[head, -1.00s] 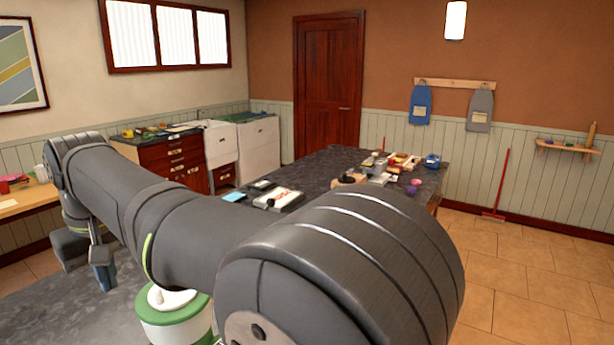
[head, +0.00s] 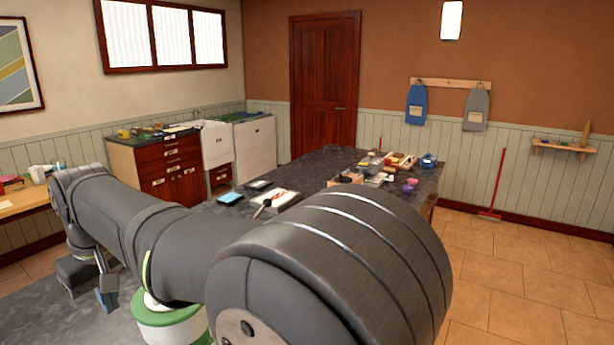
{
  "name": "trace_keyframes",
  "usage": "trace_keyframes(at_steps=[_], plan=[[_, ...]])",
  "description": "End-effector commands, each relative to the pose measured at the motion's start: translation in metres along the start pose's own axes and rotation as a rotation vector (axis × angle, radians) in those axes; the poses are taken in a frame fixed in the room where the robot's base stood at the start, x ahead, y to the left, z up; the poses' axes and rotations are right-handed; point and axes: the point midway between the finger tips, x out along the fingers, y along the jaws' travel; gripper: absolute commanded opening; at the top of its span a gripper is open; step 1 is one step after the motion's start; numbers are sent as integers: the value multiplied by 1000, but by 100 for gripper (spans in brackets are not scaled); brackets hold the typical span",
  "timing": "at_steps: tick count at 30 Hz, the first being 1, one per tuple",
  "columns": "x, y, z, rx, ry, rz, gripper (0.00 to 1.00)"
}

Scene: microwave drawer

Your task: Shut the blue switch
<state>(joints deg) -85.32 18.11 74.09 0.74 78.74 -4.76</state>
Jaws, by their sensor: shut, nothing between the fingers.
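I cannot make out a blue switch for certain. A light-blue flat thing (head: 230,198) lies on the near left part of the dark table, and a small blue thing (head: 428,161) is at its far right; both are too small to identify. My gripper (head: 107,297) is at the far left, low in the view, pointing down at the end of my arm. It is small and dark, appears shut, and holds nothing that I can see. It is well apart from the things on the table. My arm hides the near part of the table.
The dark table (head: 325,165) carries several small items, including a white-and-red board (head: 283,199) and a black-knobbed lever (head: 266,203). Cabinets with drawers (head: 170,175) stand behind at left. A wooden counter (head: 28,200) is at the left edge.

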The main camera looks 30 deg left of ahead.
Motion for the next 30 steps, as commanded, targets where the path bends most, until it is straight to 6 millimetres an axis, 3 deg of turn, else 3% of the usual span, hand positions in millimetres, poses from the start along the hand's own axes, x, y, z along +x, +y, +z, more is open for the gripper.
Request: trace_keyframes(at_steps=[20, 26, 30], plan=[[0, 0, 0, 14, -1, 0, 0], [3, -1, -1, 182, -2, 0, 0], [7, -1, -3, 399, -2, 0, 0]])
